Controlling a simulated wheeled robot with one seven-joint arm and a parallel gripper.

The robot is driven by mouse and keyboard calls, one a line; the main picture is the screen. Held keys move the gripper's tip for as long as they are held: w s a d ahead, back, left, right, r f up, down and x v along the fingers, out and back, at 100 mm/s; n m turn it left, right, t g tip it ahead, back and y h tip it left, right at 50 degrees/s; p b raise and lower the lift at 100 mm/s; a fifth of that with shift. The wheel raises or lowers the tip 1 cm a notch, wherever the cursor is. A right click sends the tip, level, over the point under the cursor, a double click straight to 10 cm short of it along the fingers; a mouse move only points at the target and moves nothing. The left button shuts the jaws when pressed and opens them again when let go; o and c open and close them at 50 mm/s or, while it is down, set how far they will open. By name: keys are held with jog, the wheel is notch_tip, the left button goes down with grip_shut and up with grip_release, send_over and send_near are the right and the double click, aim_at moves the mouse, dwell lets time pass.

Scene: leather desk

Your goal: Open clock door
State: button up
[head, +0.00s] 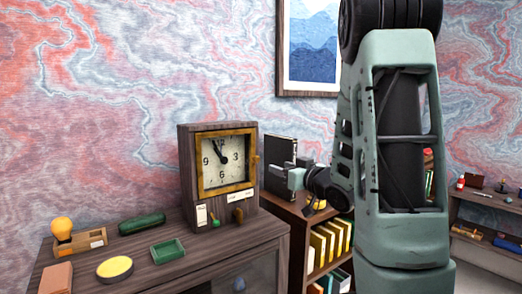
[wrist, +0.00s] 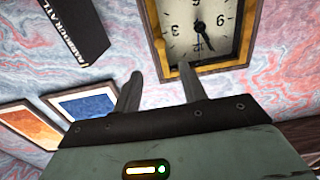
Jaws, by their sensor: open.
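The clock (head: 187,170) is a dark wooden case standing upright on the desk in the head view. Its door is a square gold-framed door (head: 226,190) over a pale dial and looks shut. In the wrist view the clock door (wrist: 237,62) appears upside down at the upper right, beyond the fingers. My gripper (head: 277,172) is just right of the clock at about mid-height of the case. In the wrist view my gripper (wrist: 158,88) has its fingers apart with nothing between them. The right finger overlaps the door frame's edge in the picture; I cannot tell whether they touch.
The desk (head: 205,262) holds a yellow round tin (head: 115,268), a green tray (head: 167,251), a green cylinder (head: 142,224) and a lamp-like yellow bulb (head: 62,227) left of the clock. A bookshelf (head: 291,211) with a black binder (head: 281,151) stands to the right.

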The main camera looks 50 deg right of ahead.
aim_at(258, 159)
jog(key=p+x, duration=0.6)
jog(key=x, duration=0.5)
jog(key=shift+w+p, duration=0.1)
jog(key=shift+p, duration=0.3)
grip_shut()
